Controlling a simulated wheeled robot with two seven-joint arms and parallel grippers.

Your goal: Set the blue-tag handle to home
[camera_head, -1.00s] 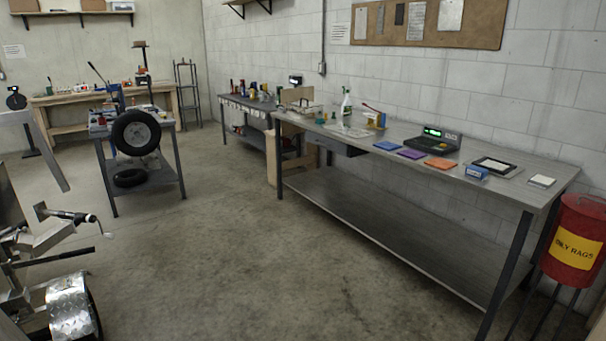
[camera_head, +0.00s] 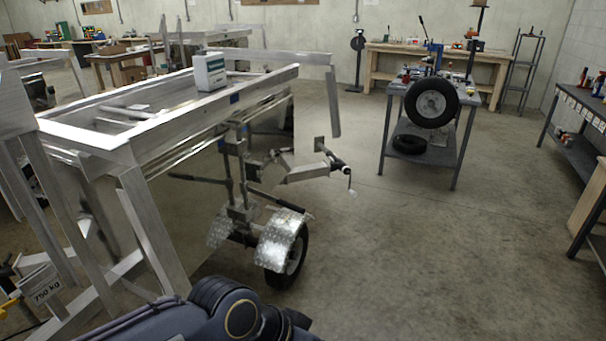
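An aluminium trailer frame (camera_head: 180,118) fills the left half of the head view. A crank handle with a dark grip (camera_head: 338,166) and a white knob sticks out at the coupling end. Which of these is the blue-tag handle I cannot tell. A dark arm link of mine shows at the bottom; neither gripper is visible.
A wheel under a metal mudguard (camera_head: 281,238) stands below the frame. A grey cart (camera_head: 418,140) with a tyre is beyond to the right. The concrete floor (camera_head: 440,265) in front is clear.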

